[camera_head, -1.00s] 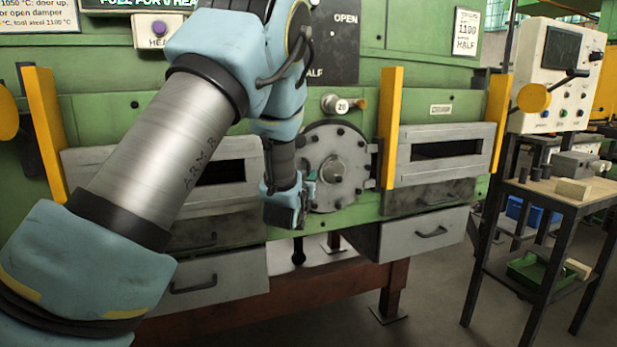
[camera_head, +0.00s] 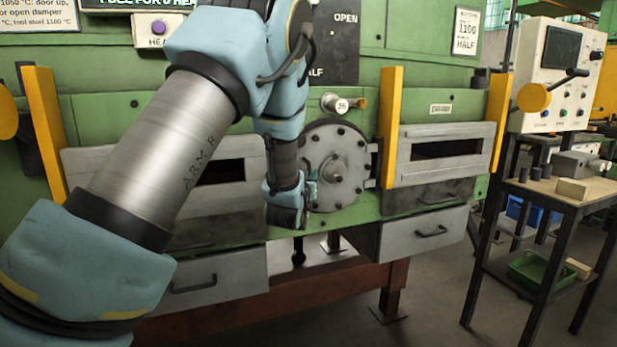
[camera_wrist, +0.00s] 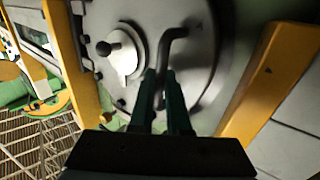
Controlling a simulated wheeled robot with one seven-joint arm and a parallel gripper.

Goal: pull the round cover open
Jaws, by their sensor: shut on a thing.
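The round cover (camera_head: 348,180) is a grey bolted disc with a central boss, set in the green furnace front between two slotted doors. It looks flush with the front. A hinge-like bracket shows at its right edge. My gripper (camera_head: 308,190) is at the cover's lower left edge in the head view. In the wrist view my gripper (camera_wrist: 163,100) has its dark green fingers closed around a dark bent handle (camera_wrist: 167,50) on the cover (camera_wrist: 205,75). The handle is hidden behind my gripper in the head view.
Yellow posts (camera_head: 390,125) flank the doors. A grey drawer front (camera_head: 425,235) juts out at lower right. A bench (camera_head: 545,188) with blocks stands at far right. A small knob with a dial (camera_head: 335,103) sits above the cover. Floor space shows between the furnace and the bench.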

